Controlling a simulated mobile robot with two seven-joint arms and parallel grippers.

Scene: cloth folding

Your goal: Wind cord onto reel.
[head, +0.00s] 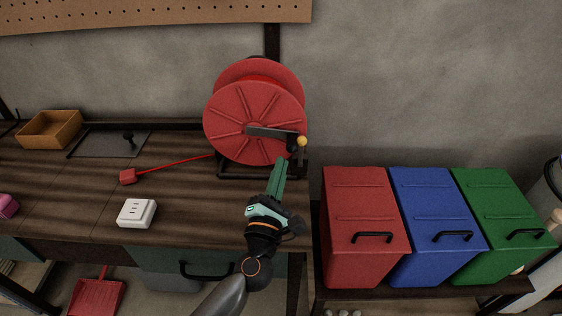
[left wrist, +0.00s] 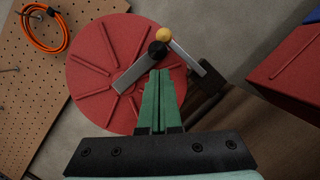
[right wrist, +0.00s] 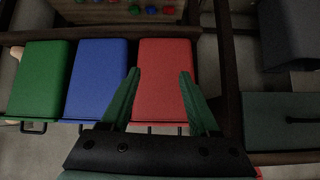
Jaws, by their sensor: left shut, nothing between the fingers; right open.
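A red reel (head: 250,112) stands on a black frame at the right end of the wooden bench. Its grey crank arm (head: 270,132) ends in a black knob with a yellow ball (head: 302,141), also seen in the left wrist view (left wrist: 163,33). My right gripper (right wrist: 158,73) shows only in the right wrist view, open and empty, over the bins.
Red (head: 363,222), blue (head: 436,219) and green (head: 498,217) bins stand right of the bench (head: 190,218). A white socket box (head: 137,213), an orange tray (head: 50,130) and a grey plate lie on the bench. A pegboard (head: 150,14) hangs behind.

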